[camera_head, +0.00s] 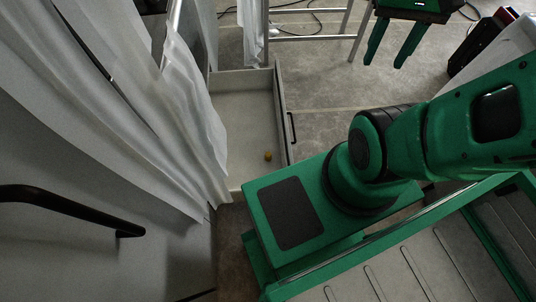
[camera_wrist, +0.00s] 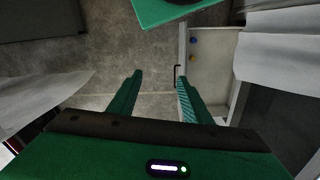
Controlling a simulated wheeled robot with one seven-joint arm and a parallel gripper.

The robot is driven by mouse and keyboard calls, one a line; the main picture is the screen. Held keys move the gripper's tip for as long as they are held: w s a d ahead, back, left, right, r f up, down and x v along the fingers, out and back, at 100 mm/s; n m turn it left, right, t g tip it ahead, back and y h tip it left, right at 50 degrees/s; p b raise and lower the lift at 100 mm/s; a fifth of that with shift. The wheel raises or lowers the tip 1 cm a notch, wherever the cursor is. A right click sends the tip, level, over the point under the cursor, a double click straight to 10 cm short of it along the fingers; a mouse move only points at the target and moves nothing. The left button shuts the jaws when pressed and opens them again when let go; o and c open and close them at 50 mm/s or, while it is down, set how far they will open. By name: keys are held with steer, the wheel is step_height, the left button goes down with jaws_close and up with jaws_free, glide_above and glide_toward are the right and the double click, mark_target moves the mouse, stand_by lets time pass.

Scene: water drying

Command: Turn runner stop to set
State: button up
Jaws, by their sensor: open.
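No part is clearly recognisable as the runner stop. An open pale drawer (camera_head: 245,125) stands left of centre in the head view, with a small orange-yellow piece (camera_head: 268,156) inside near its right wall. The wrist view shows the drawer (camera_wrist: 212,75) at upper right, with a yellow piece (camera_wrist: 192,58) and a blue piece (camera_wrist: 194,41) by its left wall. My gripper (camera_head: 386,64) is at the top right of the head view, away from the drawer. In the wrist view its green fingers (camera_wrist: 159,78) are apart with nothing between them.
White curtains (camera_head: 185,90) hang along the drawer's left side. A black handle (camera_head: 291,128) sits on the drawer's right side. A black bar (camera_head: 60,204) juts out at the lower left. A metal frame (camera_head: 308,38) stands behind the drawer. The grey floor (camera_head: 325,85) between is clear.

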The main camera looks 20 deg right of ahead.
steer(key=w+f+n+h, duration=0.1)
steer(key=w+f+n, duration=0.3)
steer(key=w+f, duration=0.55)
steer(key=w+f+n, duration=0.3)
steer(key=w+f, duration=0.4)
steer(key=w, duration=0.6)
steer(key=w+a+f+n, duration=0.3)
steer(key=w+a+f, duration=0.1)
steer(key=f, duration=0.6)
steer(key=w+a+f+n, duration=0.2)
steer(key=w+a+f, duration=0.1)
steer(key=f, duration=0.6)
steer(key=n+y, duration=0.1)
steer(key=n, duration=0.5)
glide_above(268, 153)
step_height(268, 153, down, 30)
steer(key=shift+s+f, duration=0.2)
steer(key=shift+f, duration=0.65)
step_height(268, 153, down, 10)
steer(key=c, duration=1.1)
